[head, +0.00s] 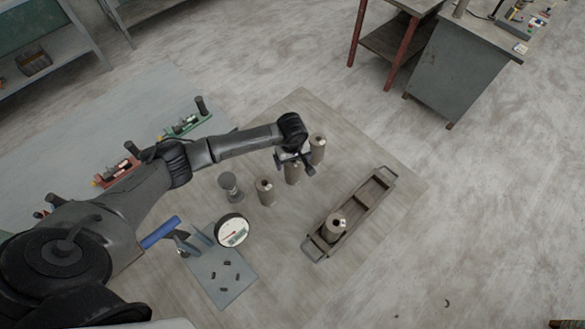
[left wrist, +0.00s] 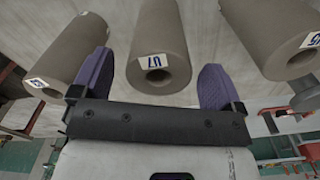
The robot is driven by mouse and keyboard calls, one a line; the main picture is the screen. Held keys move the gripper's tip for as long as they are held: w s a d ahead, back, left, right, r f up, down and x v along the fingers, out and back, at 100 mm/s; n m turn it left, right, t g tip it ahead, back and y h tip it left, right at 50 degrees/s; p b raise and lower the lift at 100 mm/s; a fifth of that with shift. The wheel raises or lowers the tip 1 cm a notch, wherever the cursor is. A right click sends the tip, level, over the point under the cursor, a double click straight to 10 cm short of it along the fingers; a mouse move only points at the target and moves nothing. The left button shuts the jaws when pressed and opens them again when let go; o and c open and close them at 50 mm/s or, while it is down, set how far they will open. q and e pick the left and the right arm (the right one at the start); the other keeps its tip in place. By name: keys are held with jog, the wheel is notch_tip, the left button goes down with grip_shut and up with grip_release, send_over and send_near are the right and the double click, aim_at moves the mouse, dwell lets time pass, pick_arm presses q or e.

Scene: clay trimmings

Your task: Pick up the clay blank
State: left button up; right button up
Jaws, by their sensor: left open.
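Several grey-brown clay blanks, upright cylinders with a hole in the top, show in the head view. One blank (head: 292,174) stands under my left gripper (head: 295,163), partly hidden by it. A second blank (head: 318,147) is just behind to the right, and a third (head: 265,191) is to the left. A fourth blank (head: 335,225) stands in a long tray (head: 352,209). In the left wrist view, the middle blank (left wrist: 158,40), tagged "U7", lies between the spread purple fingers, with one blank on each side. My left gripper is open and empty. My right gripper is not in view.
A round dial scale (head: 232,231), a metal waisted object (head: 230,186) and a grey board (head: 222,275) with small dark pieces are nearer me. The tabletop right of the blanks is clear up to the tray.

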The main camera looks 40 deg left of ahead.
pick_arm(q)
jog(key=shift+f, duration=1.85)
jog(key=c, duration=1.3)
jog(key=shift+c, duration=0.3)
jog(key=shift+r, duration=0.15)
